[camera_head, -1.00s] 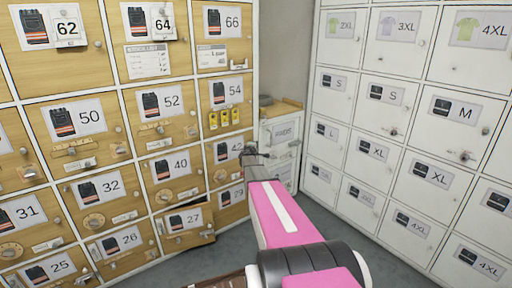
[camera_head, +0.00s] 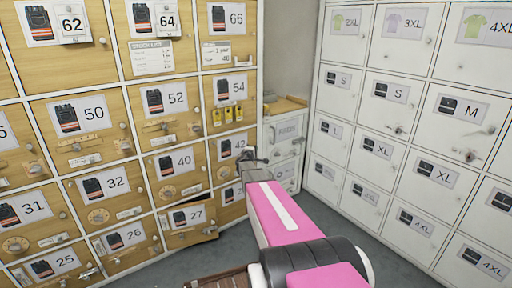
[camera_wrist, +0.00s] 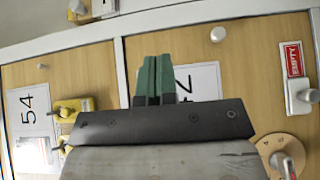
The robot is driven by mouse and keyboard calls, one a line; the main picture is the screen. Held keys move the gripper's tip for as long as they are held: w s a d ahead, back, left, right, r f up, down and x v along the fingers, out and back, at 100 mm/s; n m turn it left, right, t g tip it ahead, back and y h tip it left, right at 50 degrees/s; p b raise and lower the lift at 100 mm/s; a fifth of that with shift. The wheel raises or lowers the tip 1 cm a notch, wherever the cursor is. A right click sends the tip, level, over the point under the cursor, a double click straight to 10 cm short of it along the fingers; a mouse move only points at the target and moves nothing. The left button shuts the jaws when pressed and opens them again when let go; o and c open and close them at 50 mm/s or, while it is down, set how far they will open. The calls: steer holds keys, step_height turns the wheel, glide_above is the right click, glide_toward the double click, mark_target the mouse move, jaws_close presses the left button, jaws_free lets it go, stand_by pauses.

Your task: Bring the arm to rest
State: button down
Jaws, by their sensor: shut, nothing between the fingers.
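My arm, pink with a white stripe, reaches forward from the bottom of the head view. My gripper (camera_head: 249,156) is at its far end, small in that view, in front of the wooden locker doors near number 42 (camera_head: 232,147). In the wrist view my gripper (camera_wrist: 153,78) shows two green fingers side by side, closed together with nothing between them. They cover part of the number label on the door behind. I cannot tell the exact gap between the fingertips and the door.
Wooden numbered lockers (camera_head: 82,112) fill the left and white size-labelled lockers (camera_head: 384,110) the right. The door numbered 27 (camera_head: 188,217) stands slightly ajar. A low cabinet (camera_head: 285,135) stands in the corner. Grey floor (camera_head: 225,250) is clear between them. A yellow latch (camera_wrist: 75,106) is left of the fingers.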

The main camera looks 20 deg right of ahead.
steer(key=s+a+f+m+g+y, duration=0.1)
steer(key=s+a+f+m+g, duration=0.15)
steer(key=s, duration=0.55)
steer(key=s+a+f+m+g, duration=0.1)
steer(key=s+a+m+g, duration=0.25)
steer(key=s, duration=0.45)
steer(key=s+a+f+m+g+y, duration=0.1)
steer(key=s+a+f+m+g, duration=0.2)
steer(key=s, duration=0.6)
steer(key=s+a+m+g+y, duration=0.1)
steer(key=s+a+g+y, duration=0.4)
steer(key=s+a+y, duration=0.4)
steer(key=s+a, duration=0.6)
steer(key=s, duration=0.1)
steer(key=shift+s+a+f, duration=0.2)
steer(key=shift+s+f, duration=0.15)
steer(key=shift+s, duration=0.05)
